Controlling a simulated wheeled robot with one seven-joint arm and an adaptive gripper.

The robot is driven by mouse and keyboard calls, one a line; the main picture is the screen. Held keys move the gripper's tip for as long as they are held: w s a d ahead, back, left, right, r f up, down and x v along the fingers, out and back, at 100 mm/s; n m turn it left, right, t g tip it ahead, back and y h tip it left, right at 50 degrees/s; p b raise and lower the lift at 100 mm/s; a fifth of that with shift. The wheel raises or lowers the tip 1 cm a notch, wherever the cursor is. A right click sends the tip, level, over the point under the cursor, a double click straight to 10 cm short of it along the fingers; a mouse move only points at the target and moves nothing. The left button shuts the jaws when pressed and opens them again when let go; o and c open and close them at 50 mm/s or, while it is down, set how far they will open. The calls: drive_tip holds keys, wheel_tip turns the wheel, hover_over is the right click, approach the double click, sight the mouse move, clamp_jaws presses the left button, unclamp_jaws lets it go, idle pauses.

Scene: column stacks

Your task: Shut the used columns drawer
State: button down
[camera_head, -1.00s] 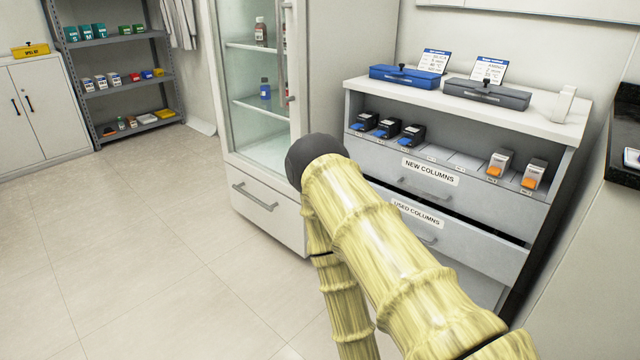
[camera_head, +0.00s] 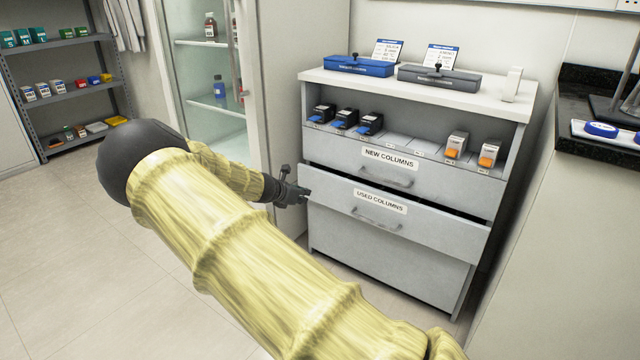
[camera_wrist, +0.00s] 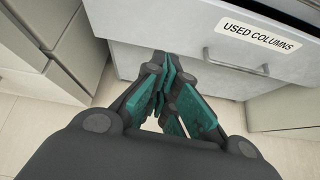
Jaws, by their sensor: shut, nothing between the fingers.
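The used columns drawer (camera_head: 430,232) is grey with a bar handle and a label, and it stands partly out of the cabinet, with a dark gap along its top edge. In the wrist view the drawer front (camera_wrist: 190,30) fills the upper part, its label and handle to the right. My gripper (camera_head: 303,192) is at the left end of the drawer front, close to it; I cannot tell if it touches. In the wrist view my gripper (camera_wrist: 165,65) is shut and empty, with its teal finger pads together.
The new columns drawer (camera_head: 330,152) above looks closed. Boxes stand on the open shelf, and blue (camera_head: 360,66) and grey (camera_head: 438,78) cases lie on top. A glass-door cabinet (camera_head: 262,110) is close left of my gripper. A dark counter (camera_head: 570,110) is at the right.

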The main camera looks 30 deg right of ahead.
wheel_tip(320, 180, up, 3)
drive_tip(key=w, duration=0.2)
drive_tip(key=n+b, duration=0.1)
drive_tip(key=b, duration=0.4)
approach(325, 175)
drive_tip(key=shift+h, duration=0.3)
drive_tip(key=d+f, duration=0.1)
drive_tip(key=f, duration=0.1)
drive_tip(key=d+f, duration=0.1)
drive_tip(key=f, duration=0.1)
drive_tip(key=w+d+f, duration=0.1)
drive_tip(key=f, duration=0.1)
drive_tip(key=shift+f, duration=0.15)
drive_tip(key=shift+w+d, duration=0.25)
drive_tip(key=shift+d, duration=0.35)
drive_tip(key=shift+d+r, duration=0.15)
drive_tip(key=shift+r, duration=0.05)
drive_tip(key=shift+w+d, duration=0.15)
drive_tip(key=shift+d, duration=0.15)
drive_tip(key=d+p, duration=0.1)
drive_tip(key=w+d+p, duration=0.1)
drive_tip(key=d, duration=0.1)
drive_tip(key=shift+w+d, duration=0.15)
drive_tip(key=shift+w, duration=0.05)
drive_tip(key=shift+w+d+r, duration=0.1)
drive_tip(key=shift+r, duration=0.1)
